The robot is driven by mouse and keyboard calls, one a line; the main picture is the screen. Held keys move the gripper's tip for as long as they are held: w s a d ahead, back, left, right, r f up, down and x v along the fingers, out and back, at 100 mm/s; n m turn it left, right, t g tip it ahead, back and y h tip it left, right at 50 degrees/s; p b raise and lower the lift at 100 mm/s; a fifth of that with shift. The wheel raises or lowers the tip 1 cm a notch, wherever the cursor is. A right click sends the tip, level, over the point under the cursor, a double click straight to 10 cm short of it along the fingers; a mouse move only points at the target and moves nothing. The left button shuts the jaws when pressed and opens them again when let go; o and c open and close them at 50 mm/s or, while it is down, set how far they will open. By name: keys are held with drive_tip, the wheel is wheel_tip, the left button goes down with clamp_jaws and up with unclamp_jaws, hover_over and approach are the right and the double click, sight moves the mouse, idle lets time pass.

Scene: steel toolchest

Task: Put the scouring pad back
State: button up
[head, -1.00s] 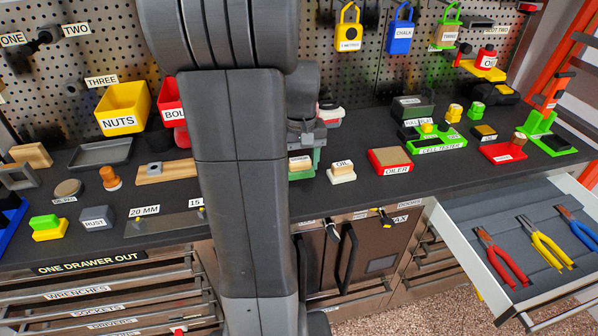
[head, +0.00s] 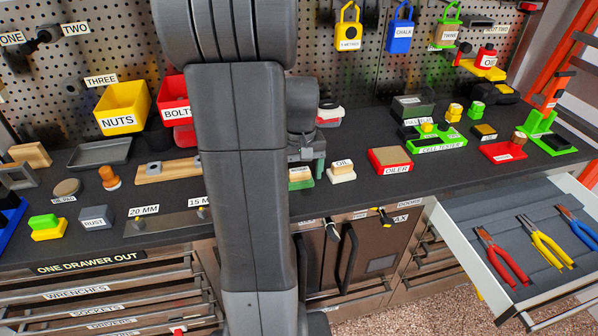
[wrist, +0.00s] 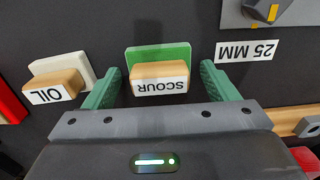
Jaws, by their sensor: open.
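The scouring pad (wrist: 160,68) is a wooden block labelled SCOUR on a green pad. In the wrist view it stands between the two green fingers of my gripper (wrist: 161,80), which is open. A narrow dark gap shows on each side of the block, so the fingers look apart from it. In the head view the scouring pad (head: 300,178) shows at the bench's front, just right of my arm, its left side partly hidden. My gripper (head: 312,150) is mostly hidden there behind my arm.
The OIL pad (head: 342,170) stands close on the right, and also shows in the wrist view (wrist: 55,86). The red OILER tray (head: 390,160) is further right. A 25 MM label (wrist: 247,50) lies near the gripper. An open drawer (head: 520,225) with pliers juts out at right.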

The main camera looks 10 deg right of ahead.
sight(300, 169)
wheel_tip(300, 169, up, 12)
drive_tip(key=shift+r+p, duration=0.15)
drive_tip(key=shift+p, duration=0.2)
idle(1.5)
